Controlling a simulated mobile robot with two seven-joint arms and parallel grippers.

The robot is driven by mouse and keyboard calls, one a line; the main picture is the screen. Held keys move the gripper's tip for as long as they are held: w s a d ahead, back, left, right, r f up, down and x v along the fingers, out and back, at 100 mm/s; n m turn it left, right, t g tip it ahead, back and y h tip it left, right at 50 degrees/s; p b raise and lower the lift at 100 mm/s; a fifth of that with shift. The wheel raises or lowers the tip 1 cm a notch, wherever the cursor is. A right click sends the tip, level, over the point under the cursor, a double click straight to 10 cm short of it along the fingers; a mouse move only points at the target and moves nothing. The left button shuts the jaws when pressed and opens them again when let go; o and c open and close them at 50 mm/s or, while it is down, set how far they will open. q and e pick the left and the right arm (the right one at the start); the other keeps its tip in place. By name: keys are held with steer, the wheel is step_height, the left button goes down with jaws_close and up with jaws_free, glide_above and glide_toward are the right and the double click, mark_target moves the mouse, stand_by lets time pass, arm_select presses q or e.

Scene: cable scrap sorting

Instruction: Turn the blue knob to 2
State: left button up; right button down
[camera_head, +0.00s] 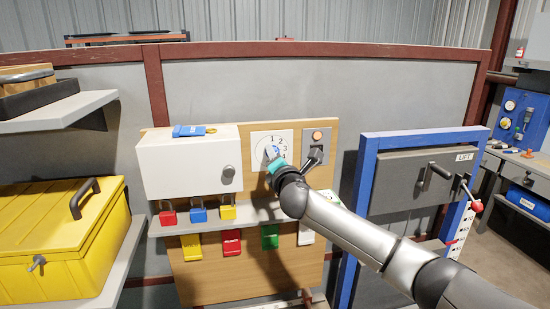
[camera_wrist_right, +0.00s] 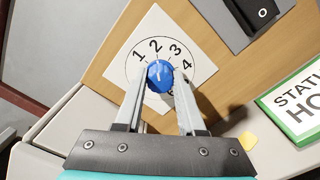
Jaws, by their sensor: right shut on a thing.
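The blue knob (camera_wrist_right: 159,76) sits at the centre of a white dial plate (camera_wrist_right: 133,63) in the right wrist view. The numbers 1, 2, 3 and 4 run around its upper edge; a further mark is partly hidden by a finger. A pale line on the knob's face points roughly towards 2, but I cannot tell exactly where. My right gripper (camera_wrist_right: 160,80) is shut on the knob, one finger on each side. In the head view the dial plate (camera_head: 260,137) is on the wooden board, with my right gripper (camera_head: 273,158) against it. My left gripper is not in view.
A white box (camera_head: 185,165) is left of the dial. A dark lever switch (camera_head: 316,152) is close on the right. A grey shelf (camera_head: 190,225) with padlocks (camera_head: 198,214) runs below. A blue-framed grey cabinet (camera_head: 405,180) stands farther right.

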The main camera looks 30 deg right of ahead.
stand_by(0.5)
steer(key=c, duration=0.5)
jaws_free()
steer(key=b+v, duration=0.1)
steer(key=v, duration=1.4)
steer(key=shift+b, duration=0.3)
steer(key=shift+s, duration=0.2)
